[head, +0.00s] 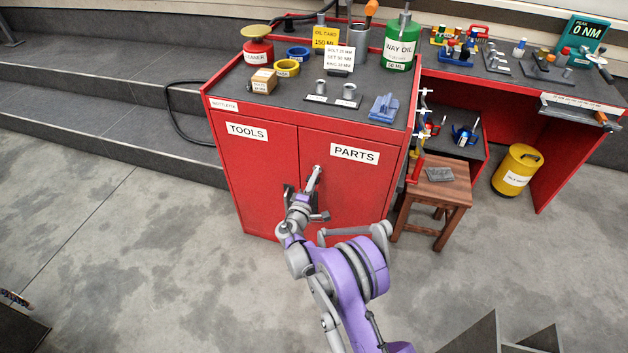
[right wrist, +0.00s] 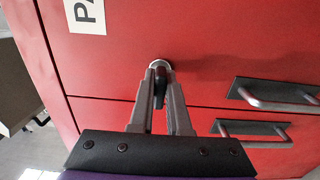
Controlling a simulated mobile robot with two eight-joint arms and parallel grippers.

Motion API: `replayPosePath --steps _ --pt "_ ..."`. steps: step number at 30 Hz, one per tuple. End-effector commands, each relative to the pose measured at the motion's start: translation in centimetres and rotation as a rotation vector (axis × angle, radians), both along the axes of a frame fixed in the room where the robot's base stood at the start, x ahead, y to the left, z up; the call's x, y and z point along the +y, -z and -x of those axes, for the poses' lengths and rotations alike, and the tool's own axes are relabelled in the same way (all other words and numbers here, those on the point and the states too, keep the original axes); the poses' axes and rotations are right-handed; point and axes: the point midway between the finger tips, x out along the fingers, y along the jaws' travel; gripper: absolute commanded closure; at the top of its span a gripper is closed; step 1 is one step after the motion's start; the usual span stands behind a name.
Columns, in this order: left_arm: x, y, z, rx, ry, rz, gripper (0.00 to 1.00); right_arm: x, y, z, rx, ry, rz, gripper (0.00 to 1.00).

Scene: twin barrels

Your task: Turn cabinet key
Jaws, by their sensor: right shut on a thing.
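The red cabinet (head: 265,170) has two doors, labelled TOOLS and PARTS. My right gripper (head: 316,172) reaches the upper part of the PARTS door, below its label. In the right wrist view, the gripper (right wrist: 160,72) has its fingertips close together at a round silver lock (right wrist: 167,65). A dark, narrow key (right wrist: 160,86) shows between the fingers, and they are shut on it. The fingertips hide the key's head and much of the lock, so I cannot tell how far the key is turned. My left gripper is not in view.
Two door handles (right wrist: 275,96) (right wrist: 255,130) stand out beside the door gap. Bottles, boxes and rings stand on the cabinet top (head: 235,92). A wooden stool (head: 432,192) is right of the cabinet, with a red workbench (head: 548,170) and yellow bin (head: 517,170) beyond.

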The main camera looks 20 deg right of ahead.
Motion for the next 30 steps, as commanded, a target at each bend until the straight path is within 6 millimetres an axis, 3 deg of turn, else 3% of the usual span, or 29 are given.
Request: replayPosePath --steps 17,18,22,30 --pt "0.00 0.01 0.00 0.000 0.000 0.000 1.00 -0.02 0.02 0.01 -0.016 0.001 -0.024 1.00" --pt "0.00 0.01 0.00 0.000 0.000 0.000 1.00 -0.01 0.02 0.01 -0.016 0.001 -0.024 0.78" --pt "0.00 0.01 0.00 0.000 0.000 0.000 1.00 -0.01 0.02 0.01 -0.016 0.000 -0.023 0.55" --pt "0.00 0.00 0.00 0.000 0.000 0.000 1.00 0.02 0.02 0.03 -0.016 0.000 -0.023 0.55"
